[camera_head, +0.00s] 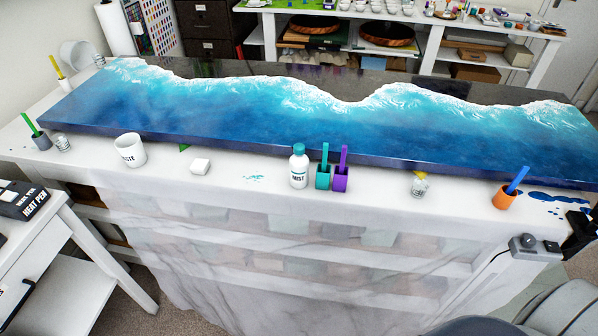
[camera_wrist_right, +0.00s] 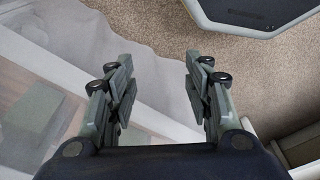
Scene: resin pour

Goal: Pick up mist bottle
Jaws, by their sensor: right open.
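The mist bottle (camera_head: 299,167) is white with a teal cap and the word MIST on its front. It stands upright near the front edge of the white-covered table, left of a teal cup. My right gripper (camera_wrist_right: 158,78) is open and empty in the right wrist view, over carpet and the hanging clear sheet. The bottle is not in that view. A dark part at the right edge of the head view may belong to my right arm. My left gripper is not in view.
A teal cup (camera_head: 323,178) and a purple cup (camera_head: 341,178) stand close right of the bottle. A blue resin slab (camera_head: 250,115) lies behind. A grey control box (camera_head: 535,247) sits at the right front edge.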

